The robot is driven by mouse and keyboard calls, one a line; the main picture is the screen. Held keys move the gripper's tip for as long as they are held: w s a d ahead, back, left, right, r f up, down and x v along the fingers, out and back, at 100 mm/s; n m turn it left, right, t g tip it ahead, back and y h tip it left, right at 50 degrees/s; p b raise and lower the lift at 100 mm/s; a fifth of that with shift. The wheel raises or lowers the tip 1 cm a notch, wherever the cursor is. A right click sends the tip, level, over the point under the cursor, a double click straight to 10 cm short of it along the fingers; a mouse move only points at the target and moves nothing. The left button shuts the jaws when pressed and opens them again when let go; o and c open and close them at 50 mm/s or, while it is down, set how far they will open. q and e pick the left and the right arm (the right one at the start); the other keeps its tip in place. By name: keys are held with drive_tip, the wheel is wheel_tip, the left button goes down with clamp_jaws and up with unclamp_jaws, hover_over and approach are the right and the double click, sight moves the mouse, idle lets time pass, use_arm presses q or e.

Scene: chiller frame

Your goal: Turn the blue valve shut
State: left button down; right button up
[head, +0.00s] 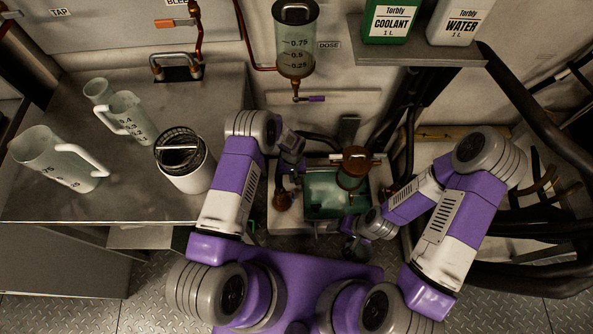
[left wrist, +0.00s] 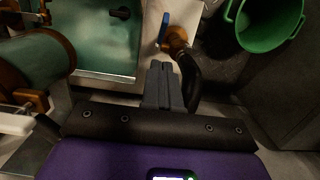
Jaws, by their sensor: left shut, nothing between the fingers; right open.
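The blue valve shows in the left wrist view as a blue lever (left wrist: 164,28) on a brass fitting (left wrist: 177,40) with a black hose below it. My left gripper (left wrist: 163,72) is shut and empty, its fingertips just below the lever in the picture; whether they touch it is not clear. In the head view my left gripper (head: 292,168) is beside the green-topped chiller unit (head: 325,205), over the brass fitting (head: 283,201); the lever is mostly hidden there. My right gripper (head: 349,225) is open at the unit's front right, and I see nothing held in it.
A green bucket (left wrist: 268,20) stands right of the valve in the left wrist view. A copper-coloured cylinder (head: 353,165) rises from the unit. A steel counter (head: 60,205) with jugs (head: 50,160) is at left; a shelf (head: 420,52) with bottles overhangs at upper right.

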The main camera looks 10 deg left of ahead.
use_arm(q)
drive_tip(key=f+b, duration=0.1)
drive_tip(key=f, duration=0.2)
drive_tip(key=s+f+b, duration=0.1)
drive_tip(key=f, duration=0.1)
drive_tip(key=f+b, duration=0.1)
drive_tip(key=f, duration=0.2)
drive_tip(key=shift+s+d+f, duration=0.1)
drive_tip(key=shift+s+f, duration=0.05)
drive_tip(key=shift+f, duration=0.75)
use_arm(e)
wheel_tip(320, 180, down, 3)
drive_tip(key=shift+s+f, duration=0.1)
drive_tip(key=shift+f, duration=0.1)
drive_tip(key=shift+r, duration=0.1)
